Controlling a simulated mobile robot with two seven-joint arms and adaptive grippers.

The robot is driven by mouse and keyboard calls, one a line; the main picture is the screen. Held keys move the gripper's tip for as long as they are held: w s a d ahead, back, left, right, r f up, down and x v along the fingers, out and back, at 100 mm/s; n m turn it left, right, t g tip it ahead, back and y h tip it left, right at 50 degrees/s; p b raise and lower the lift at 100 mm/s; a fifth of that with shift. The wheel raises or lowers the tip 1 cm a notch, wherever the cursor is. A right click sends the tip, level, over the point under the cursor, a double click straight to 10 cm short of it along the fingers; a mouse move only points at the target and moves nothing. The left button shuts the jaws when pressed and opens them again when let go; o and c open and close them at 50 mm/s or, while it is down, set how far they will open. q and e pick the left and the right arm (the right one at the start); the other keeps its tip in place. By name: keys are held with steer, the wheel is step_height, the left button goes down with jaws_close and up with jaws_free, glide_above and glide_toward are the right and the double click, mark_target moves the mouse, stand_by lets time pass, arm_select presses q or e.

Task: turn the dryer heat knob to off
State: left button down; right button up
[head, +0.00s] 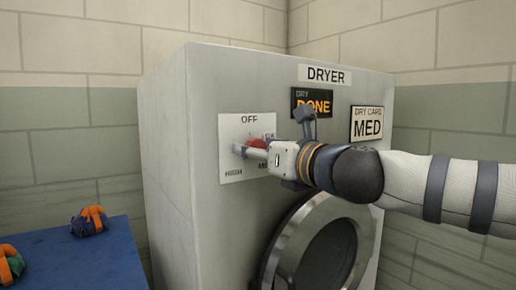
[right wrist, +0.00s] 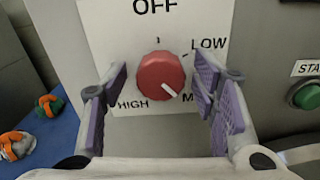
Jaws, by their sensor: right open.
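The red heat knob (right wrist: 161,75) sits on a white dial plate (right wrist: 107,38) on the dryer's front; it also shows in the head view (head: 257,143), partly hidden by my gripper. OFF is at the top of the plate, LOW at upper right, a label beginning with M at lower right and HIGH at lower left. The knob's white pointer line points to the lower right, towards the M label. My right gripper (head: 246,149) is open in front of the plate, its purple-padded fingers on either side of the knob. Contact cannot be told. My left gripper is not in view.
The grey dryer (head: 165,150) has a DONE display (head: 312,104), a MED card (head: 367,124) and a round door (head: 282,250) below. A green button (right wrist: 306,97) is right of the plate. A blue table (head: 110,255) with orange-banded bags (head: 89,221) stands left.

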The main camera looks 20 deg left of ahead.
steer(key=shift+w+a, duration=0.1)
steer(key=shift+w, duration=0.05)
steer(key=c, duration=1.2)
